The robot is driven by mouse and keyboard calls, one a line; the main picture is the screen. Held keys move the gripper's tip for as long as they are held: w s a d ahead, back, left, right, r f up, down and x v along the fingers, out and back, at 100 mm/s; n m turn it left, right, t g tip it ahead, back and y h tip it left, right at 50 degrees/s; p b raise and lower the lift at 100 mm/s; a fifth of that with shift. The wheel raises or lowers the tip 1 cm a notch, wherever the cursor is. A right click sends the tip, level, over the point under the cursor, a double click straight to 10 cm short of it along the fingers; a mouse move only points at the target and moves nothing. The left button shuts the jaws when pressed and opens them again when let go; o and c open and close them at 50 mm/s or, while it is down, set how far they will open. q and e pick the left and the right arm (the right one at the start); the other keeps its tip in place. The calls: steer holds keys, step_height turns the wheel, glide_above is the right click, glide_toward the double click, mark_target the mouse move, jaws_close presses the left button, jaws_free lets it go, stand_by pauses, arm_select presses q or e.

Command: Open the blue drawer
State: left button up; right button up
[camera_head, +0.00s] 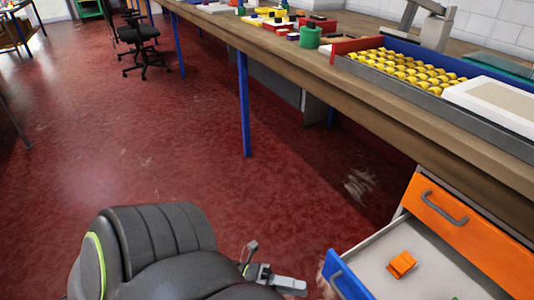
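The blue drawer (347,276) is at the bottom right, below an orange-fronted drawer. It stands pulled out from the cabinet, and its pale grey inside (398,243) shows. A small orange object (401,264) lies in it. My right gripper is not in view.
The orange drawer (460,232) is shut, with a grey handle. A long wooden workbench (300,60) on blue legs runs above, carrying a tray of yellow rolls (405,68). A black chair (140,38) stands far back. Red floor (150,150) is open to the left.

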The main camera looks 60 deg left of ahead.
arm_select(q)
steer(key=v, duration=0.6)
steer(key=shift+s+a, duration=0.2)
steer(key=shift+a, duration=0.05)
steer(key=shift+f, duration=0.1)
